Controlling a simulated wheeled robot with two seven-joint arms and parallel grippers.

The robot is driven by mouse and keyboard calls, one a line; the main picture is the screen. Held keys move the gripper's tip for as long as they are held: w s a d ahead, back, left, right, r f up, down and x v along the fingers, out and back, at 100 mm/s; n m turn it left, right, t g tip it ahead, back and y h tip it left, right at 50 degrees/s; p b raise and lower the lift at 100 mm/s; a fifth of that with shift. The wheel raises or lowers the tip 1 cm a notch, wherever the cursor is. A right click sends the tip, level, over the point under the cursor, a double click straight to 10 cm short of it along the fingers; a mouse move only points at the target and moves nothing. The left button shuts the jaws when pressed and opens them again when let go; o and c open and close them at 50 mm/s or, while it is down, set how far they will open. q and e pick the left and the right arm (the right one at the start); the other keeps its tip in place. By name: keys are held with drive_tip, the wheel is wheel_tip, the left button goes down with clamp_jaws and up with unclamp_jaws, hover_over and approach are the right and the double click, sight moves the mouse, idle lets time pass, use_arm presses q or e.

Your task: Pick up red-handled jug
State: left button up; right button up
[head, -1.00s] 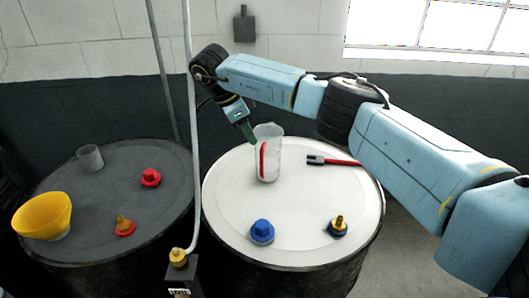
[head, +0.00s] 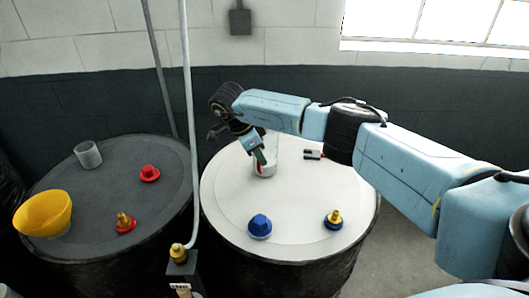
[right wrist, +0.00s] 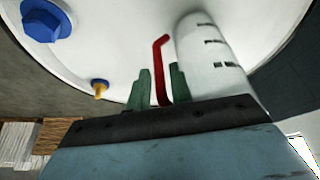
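The clear jug (head: 270,150) with black marks and a red handle (right wrist: 161,72) stands upright on the white drum top. My right gripper (head: 262,158) comes down at the jug's handle side and hides part of it in the head view. In the right wrist view its two green fingers (right wrist: 160,90) are apart, one on each side of the lower handle. A gap shows between the left finger and the handle; the right finger looks very close to it, and I cannot tell if it touches. My left gripper is not in view.
On the white drum (head: 222,215) stand a blue knob (head: 260,226), a yellow-and-blue fitting (head: 334,219) and a dark-headed tool (head: 313,154). The dark drum at left holds a yellow bowl (head: 42,214), a clear cup (head: 88,154) and red parts. A pipe (head: 188,110) rises between the drums.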

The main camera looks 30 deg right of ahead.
clamp_jaws()
drive_tip(key=shift+r, duration=0.15)
